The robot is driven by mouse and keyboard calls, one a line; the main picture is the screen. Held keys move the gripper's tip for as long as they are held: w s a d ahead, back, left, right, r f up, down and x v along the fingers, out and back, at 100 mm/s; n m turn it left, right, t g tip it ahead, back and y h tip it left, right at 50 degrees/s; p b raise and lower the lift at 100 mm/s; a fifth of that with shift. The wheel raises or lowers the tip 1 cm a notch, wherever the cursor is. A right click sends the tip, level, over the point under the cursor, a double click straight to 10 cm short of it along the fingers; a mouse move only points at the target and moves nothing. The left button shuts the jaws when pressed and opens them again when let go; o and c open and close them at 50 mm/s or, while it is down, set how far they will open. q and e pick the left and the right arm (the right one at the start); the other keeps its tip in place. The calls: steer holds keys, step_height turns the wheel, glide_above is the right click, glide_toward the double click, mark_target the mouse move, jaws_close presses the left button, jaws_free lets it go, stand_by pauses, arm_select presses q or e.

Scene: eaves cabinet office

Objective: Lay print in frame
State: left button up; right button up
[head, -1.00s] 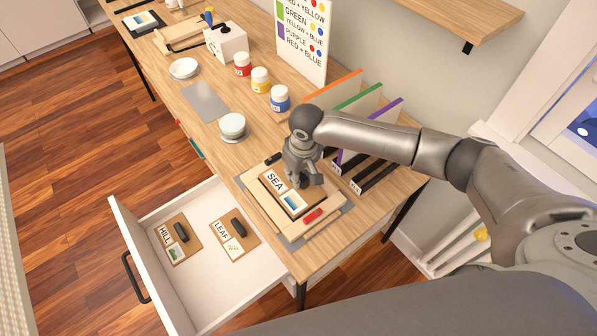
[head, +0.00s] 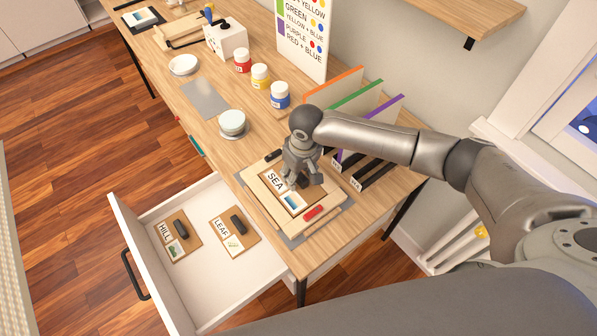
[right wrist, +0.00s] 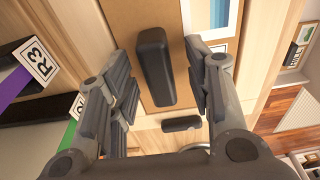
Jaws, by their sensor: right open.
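The SEA block, a brown board (head: 290,207) with a SEA label and a blue picture, lies in a pale wooden frame-like holder (head: 262,193) on the table. My right gripper (head: 302,182) is just over this block. In the right wrist view, my right gripper (right wrist: 157,65) is open, its fingers on either side of the block's black handle (right wrist: 152,68), with gaps showing. At the table's far end, a small blue-and-white print (head: 142,19) lies on a dark mat, beside an open wooden frame (head: 178,40). My left gripper is not in view.
An open white drawer (head: 196,200) holds the HILL block (head: 178,240) and LEAF block (head: 235,232). Coloured dividers (head: 355,107) rise behind my right gripper.

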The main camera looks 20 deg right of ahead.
mark_target(302, 178)
step_height(302, 178, up, 12)
steer(key=s, duration=0.1)
steer(key=shift+s+d, duration=0.2)
steer(key=shift+d, duration=0.05)
steer(key=shift+f, duration=0.1)
stand_by(0.5)
